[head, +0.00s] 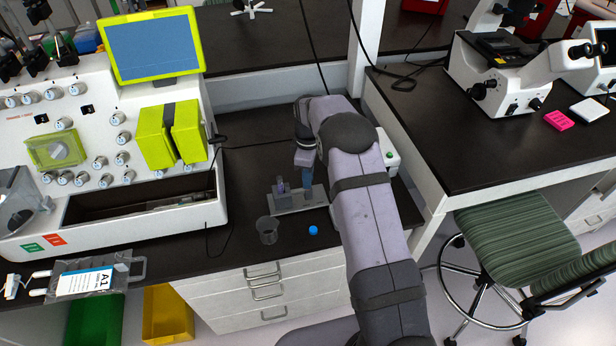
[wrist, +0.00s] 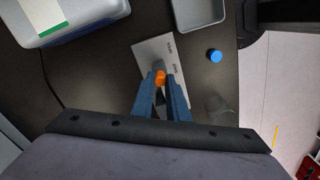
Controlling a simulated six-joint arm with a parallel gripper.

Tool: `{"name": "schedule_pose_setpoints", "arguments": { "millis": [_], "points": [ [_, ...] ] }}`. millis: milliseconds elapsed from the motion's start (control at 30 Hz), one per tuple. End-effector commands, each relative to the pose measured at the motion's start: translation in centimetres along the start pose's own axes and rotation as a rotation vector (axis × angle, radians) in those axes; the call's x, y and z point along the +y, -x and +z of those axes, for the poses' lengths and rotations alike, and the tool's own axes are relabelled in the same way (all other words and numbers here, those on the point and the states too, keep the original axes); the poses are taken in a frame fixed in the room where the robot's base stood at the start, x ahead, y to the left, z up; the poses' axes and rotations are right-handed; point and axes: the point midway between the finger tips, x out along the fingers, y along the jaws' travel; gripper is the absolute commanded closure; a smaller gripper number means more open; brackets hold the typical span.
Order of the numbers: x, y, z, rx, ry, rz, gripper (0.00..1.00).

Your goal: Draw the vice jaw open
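The vice (head: 312,198) is a light grey metal block with a flat plate, on the dark bench in the middle of the head view. Small upright parts (head: 281,186) rise at its left end. In the wrist view its pale plate (wrist: 152,48) carries small dark lettering. My gripper (head: 307,180) points down at the vice, right of those upright parts. In the wrist view my gripper's blue fingers (wrist: 160,83) stand apart on either side of a round orange piece (wrist: 160,77). I cannot tell whether they touch it. The fingers hide part of the vice.
A blue cap (head: 313,230) and a clear beaker (head: 267,231) stand near the bench's front edge. The cell processor (head: 100,130) with its screen (head: 152,48) is at left. A bagged item (head: 85,281) lies front left. A microscope (head: 515,75) is on the right bench.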

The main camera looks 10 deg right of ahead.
Motion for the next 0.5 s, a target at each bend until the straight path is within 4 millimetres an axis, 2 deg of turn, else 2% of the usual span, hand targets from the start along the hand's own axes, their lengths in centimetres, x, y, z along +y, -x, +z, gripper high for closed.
{"name": "schedule_pose_setpoints", "arguments": {
  "millis": [167,367,500],
  "points": [
    [0.0,0.0,0.1,0.0,0.0,0.0,1.0],
    [0.8,0.0,1.7,-0.001,-0.002,0.0,1.0],
    [0.8,0.1,1.8,-0.002,0.0,0.0,1.0]
  ]
}}
